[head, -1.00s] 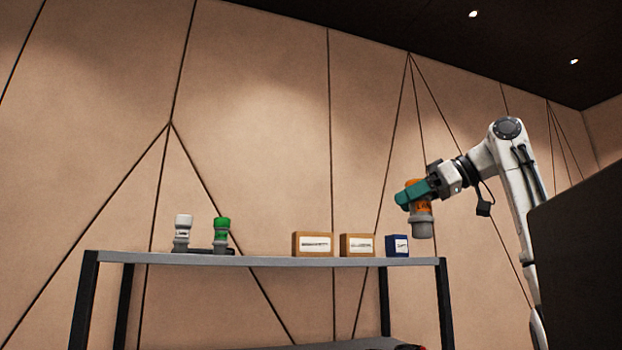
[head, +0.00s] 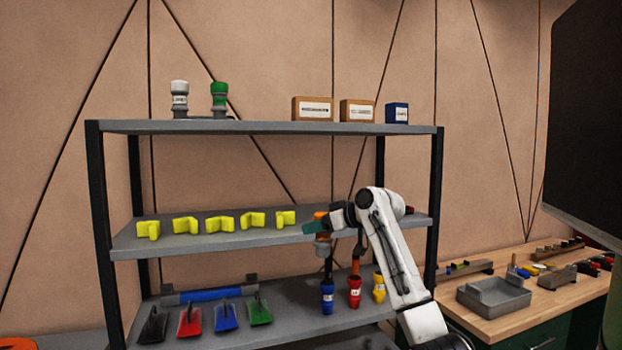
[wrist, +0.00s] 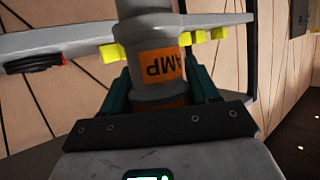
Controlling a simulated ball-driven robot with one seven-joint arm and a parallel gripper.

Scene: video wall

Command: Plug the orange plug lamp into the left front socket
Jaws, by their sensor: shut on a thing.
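My gripper (head: 316,228) is shut on the orange plug lamp (head: 321,246), in front of the middle shelf's right part. In the wrist view the lamp (wrist: 152,58) is a grey cylinder with an orange label, between the two teal fingers. A white lamp (head: 179,98) and a green lamp (head: 219,99) stand upright at the left of the top shelf, on a low dark grey base (head: 230,115). The base is mostly hidden, and I cannot make out the left front socket.
Two brown boxes (head: 312,109) (head: 357,111) and a blue box (head: 397,113) stand on the top shelf. Yellow pieces (head: 220,223) line the middle shelf. Brushes (head: 224,316) and coloured bottles (head: 328,297) are below. A wooden workbench (head: 500,322) is at right; a dark panel (head: 590,120) rises above it.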

